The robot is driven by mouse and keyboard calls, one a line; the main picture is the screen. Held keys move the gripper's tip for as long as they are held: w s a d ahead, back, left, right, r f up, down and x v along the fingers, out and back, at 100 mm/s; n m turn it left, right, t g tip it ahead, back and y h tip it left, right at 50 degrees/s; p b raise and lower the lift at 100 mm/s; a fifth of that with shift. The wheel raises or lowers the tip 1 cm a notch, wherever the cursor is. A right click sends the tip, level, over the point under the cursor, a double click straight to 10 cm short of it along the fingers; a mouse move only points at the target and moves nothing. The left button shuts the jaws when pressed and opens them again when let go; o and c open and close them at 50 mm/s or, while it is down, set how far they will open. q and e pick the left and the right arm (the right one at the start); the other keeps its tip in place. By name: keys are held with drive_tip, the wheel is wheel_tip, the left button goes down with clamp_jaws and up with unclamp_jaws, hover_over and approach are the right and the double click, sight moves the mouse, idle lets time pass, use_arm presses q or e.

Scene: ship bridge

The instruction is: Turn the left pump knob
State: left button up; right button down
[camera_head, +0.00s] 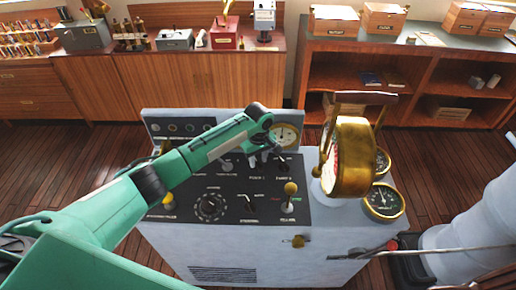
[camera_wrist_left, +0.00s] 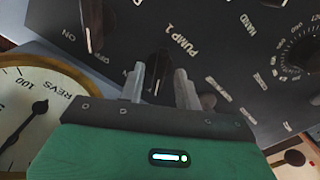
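The left pump knob is a dark knob (camera_wrist_left: 157,66) beside a PUMP 1 label in the left wrist view. It sits on the black panel of the grey console (camera_head: 240,241). My left gripper (camera_head: 262,152) reaches down to the panel in the head view. Its two grey fingers (camera_wrist_left: 160,86) are apart, with the knob between their tips. I cannot tell whether they touch it. Another dark knob (camera_wrist_left: 94,22) is left of it in the left wrist view, and also shows in the head view (camera_head: 282,167). My right gripper is not in view.
A REVS gauge (camera_wrist_left: 32,115) is close beside my left gripper. A large brass instrument (camera_head: 352,158) stands on the console's right. A brass-topped lever (camera_head: 290,189) rises at the panel's front. Wooden cabinets (camera_head: 200,88) line the back, with clear floor before them.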

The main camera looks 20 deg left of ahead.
sight(258, 163)
use_arm(q)
wheel_tip(258, 163, up, 13)
drive_tip(key=b, duration=0.3)
idle(0.5)
